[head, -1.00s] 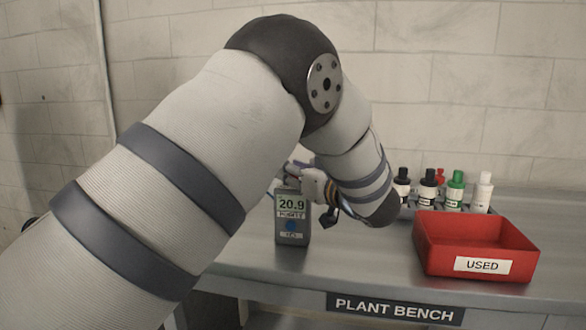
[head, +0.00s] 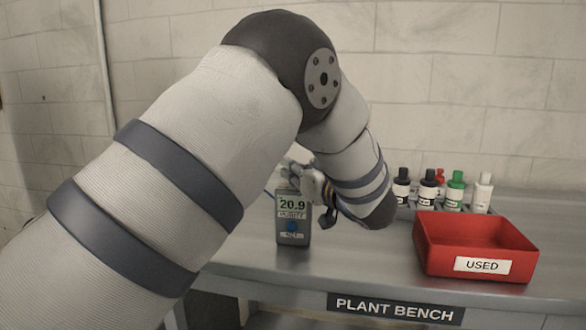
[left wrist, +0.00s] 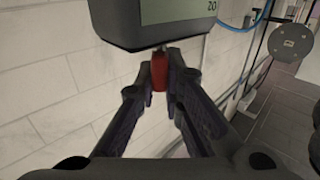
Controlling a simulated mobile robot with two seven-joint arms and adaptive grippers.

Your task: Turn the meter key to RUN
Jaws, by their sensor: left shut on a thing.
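The grey meter (head: 293,232) stands upright on the bench at the picture's centre in the head view. Its green screen reads 20.9, with a line of text below that is too small to read surely. In the left wrist view the meter (left wrist: 150,34) is at the top, and a small red key (left wrist: 159,72) sticks out from it. My left gripper (left wrist: 160,80) is shut on the red key. In the head view my left gripper (head: 312,184) is beside the meter's upper right, partly hidden by my own arm. My right gripper is not in view.
A red tray (head: 430,255) marked USED stands on the bench (head: 350,265) to the right. Behind it is a row of several small bottles (head: 455,190). My left arm covers much of the left side. The bench between meter and tray is clear.

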